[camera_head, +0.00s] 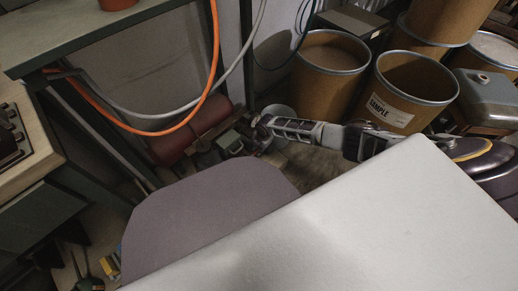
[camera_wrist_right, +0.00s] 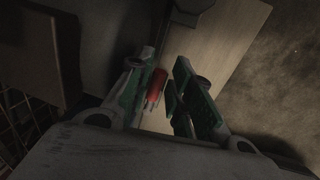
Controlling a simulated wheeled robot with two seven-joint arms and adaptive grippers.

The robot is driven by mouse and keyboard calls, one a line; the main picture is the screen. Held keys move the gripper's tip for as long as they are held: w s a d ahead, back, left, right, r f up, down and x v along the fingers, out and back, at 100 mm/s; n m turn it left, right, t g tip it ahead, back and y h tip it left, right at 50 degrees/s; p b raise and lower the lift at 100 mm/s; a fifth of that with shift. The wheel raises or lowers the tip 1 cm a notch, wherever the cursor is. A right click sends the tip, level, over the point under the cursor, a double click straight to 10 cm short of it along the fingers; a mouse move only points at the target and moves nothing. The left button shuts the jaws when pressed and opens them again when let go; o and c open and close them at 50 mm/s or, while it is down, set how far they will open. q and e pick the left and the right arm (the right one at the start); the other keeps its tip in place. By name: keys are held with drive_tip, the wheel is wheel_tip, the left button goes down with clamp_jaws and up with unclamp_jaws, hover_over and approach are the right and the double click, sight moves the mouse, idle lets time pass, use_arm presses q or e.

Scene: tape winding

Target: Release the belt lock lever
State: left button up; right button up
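A small red piece (camera_wrist_right: 155,86), possibly the handle of the belt lock lever, shows between the fingers of my right gripper (camera_wrist_right: 163,72) in the right wrist view. The fingers have green pads and stand apart, with a gap between the red piece and the right-hand finger. I cannot tell whether the left-hand finger touches it. In the head view my right gripper (camera_head: 254,133) is beside small dark machine parts (camera_head: 228,142), near a dark red cylinder (camera_head: 205,117). The lever cannot be made out there. My left gripper is not in view.
Orange (camera_head: 208,85) and grey hoses hang in front of the machine, close to the gripper. Brown drums (camera_head: 328,65) stand at the back right, and a bench (camera_head: 28,150) is at the left. A pale board (camera_wrist_right: 225,45) lies beyond the fingers in the wrist view.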

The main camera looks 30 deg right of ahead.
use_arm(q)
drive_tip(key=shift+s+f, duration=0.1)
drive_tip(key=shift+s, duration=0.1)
use_arm(e)
drive_tip(key=shift+c, duration=0.5)
clamp_jaws()
drive_tip(key=shift+s, duration=0.1)
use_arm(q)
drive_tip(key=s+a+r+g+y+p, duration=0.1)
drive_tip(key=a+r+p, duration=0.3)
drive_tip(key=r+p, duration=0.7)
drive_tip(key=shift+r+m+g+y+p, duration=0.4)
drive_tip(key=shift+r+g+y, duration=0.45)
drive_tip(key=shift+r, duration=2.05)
use_arm(e)
drive_tip(key=s+a+m+g+h, duration=0.1)
drive_tip(key=s+a+m, duration=0.3)
drive_tip(key=m, duration=1.4)
drive_tip(key=shift+s+a+h, duration=0.25)
drive_tip(key=shift+s+h, duration=0.65)
drive_tip(key=shift+s, duration=0.6)
